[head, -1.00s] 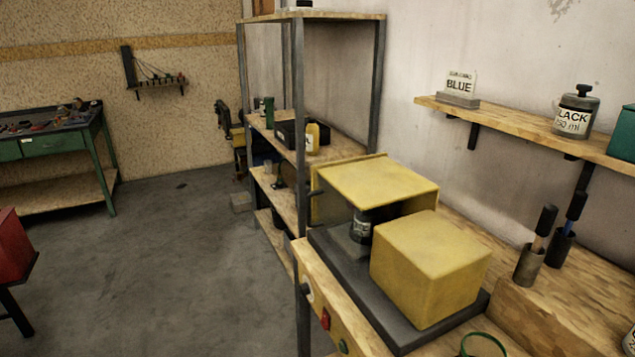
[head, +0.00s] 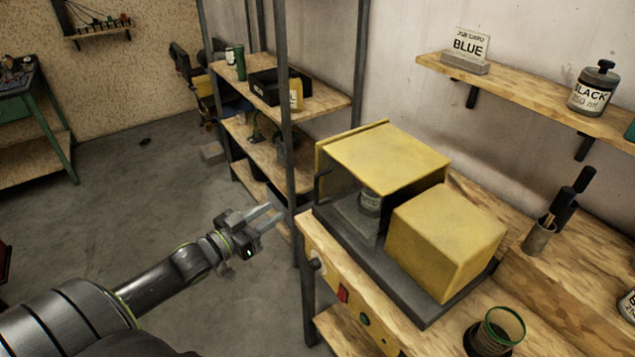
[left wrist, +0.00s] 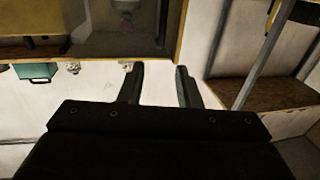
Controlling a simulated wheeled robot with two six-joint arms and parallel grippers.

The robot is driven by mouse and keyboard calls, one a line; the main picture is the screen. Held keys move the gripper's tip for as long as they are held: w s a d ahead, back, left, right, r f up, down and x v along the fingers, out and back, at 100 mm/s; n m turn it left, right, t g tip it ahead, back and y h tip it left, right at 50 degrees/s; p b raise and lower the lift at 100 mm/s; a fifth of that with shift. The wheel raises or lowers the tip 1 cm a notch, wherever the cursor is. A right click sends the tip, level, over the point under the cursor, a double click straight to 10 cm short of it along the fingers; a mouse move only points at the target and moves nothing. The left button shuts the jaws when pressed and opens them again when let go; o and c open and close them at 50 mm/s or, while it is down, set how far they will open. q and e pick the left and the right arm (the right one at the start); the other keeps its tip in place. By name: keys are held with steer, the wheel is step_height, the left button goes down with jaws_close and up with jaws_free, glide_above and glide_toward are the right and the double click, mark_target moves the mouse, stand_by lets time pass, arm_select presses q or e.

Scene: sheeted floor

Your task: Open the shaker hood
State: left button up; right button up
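The shaker hood (head: 390,158) is a yellow box on a dark grey base on the wooden bench, beside a yellow block-shaped housing (head: 447,240). A dark handle (head: 318,187) is at its left edge. A grey labelled can (head: 369,203) shows inside through its near side. My left gripper (head: 270,216) is left of the handle, apart from it, with its fingers pointing towards the hood. In the left wrist view the two fingers (left wrist: 160,85) stand apart with nothing between them, and the hood's yellow edge (left wrist: 181,30) is beyond. My right gripper is not in view.
A metal-post shelf rack (head: 287,110) stands just behind the hood and beyond my left gripper. A green-rimmed cup (head: 497,332) and a brush holder (head: 538,238) are on the bench. A wall shelf (head: 520,92) carries a BLUE card and a BLACK bottle.

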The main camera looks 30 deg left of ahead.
arm_select(q)
steer(key=b, duration=0.7)
glide_toward(315, 184)
steer(key=w, duration=0.2)
steer(key=shift+w+d+f+b, duration=0.1)
steer(key=shift+w+d+b, duration=0.3)
steer(key=shift+w, duration=1.05)
steer(key=shift+w+d+b, duration=0.25)
steer(key=shift+w+b, duration=0.3)
steer(key=shift+w, duration=0.85)
steer(key=shift+w+d+f+b, duration=0.1)
steer(key=shift+w+d+b, duration=0.3)
steer(key=shift+w, duration=1.05)
steer(key=shift+a, duration=0.1)
jaws_close()
